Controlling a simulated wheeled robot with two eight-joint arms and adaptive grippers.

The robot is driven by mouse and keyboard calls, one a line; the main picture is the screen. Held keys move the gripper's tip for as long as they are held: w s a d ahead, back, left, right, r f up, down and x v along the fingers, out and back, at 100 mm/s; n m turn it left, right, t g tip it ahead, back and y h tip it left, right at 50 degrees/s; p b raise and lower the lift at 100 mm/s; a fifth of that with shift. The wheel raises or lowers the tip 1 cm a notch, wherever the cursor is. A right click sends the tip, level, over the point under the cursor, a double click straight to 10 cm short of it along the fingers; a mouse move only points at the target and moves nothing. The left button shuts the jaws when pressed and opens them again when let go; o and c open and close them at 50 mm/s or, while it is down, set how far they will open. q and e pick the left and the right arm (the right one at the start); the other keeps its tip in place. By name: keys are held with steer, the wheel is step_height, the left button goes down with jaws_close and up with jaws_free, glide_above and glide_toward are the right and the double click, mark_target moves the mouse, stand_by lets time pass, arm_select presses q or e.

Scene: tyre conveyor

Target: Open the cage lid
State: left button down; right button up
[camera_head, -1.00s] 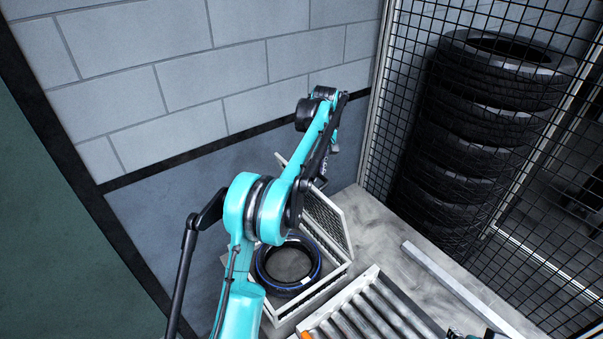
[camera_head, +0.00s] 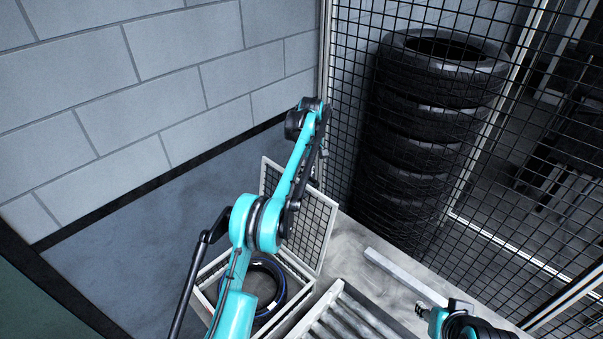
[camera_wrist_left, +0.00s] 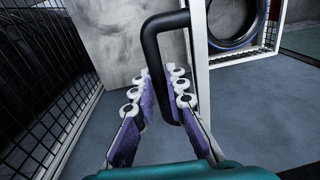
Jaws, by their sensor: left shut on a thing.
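The cage lid (camera_head: 314,232) is a white-framed mesh panel standing up, steeply raised, at the far side of the open cage (camera_head: 297,313). A dark tyre with a blue line (camera_head: 277,304) lies inside the cage. In the left wrist view, my left gripper (camera_wrist_left: 158,88) has its purple-padded fingers on either side of the black bar handle (camera_wrist_left: 151,48) beside the white lid frame (camera_wrist_left: 200,70), shut on it. In the head view my left arm hides part of the lid and the handle. My right gripper (camera_head: 424,311) is at the lower right, away from the cage; its fingers are unclear.
A roller conveyor (camera_head: 348,322) lies right of the cage, with a pale bar (camera_head: 404,277) on the grey surface beyond. A mesh fence (camera_head: 345,110) stands before a tall stack of tyres (camera_head: 420,140). A block wall (camera_head: 165,75) is behind the arm.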

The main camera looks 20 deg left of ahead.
arm_select(q)
steer(key=shift+w+a+r, duration=0.15)
steer(key=shift+a, duration=0.05)
stand_by(0.3)
steer(key=c, duration=1.7)
jaws_free()
steer(key=shift+o, duration=0.5)
steer(key=shift+w+f, duration=0.25)
steer(key=shift+d, duration=0.1)
steer(key=shift+s+r, duration=0.1)
steer(key=shift+s, duration=0.15)
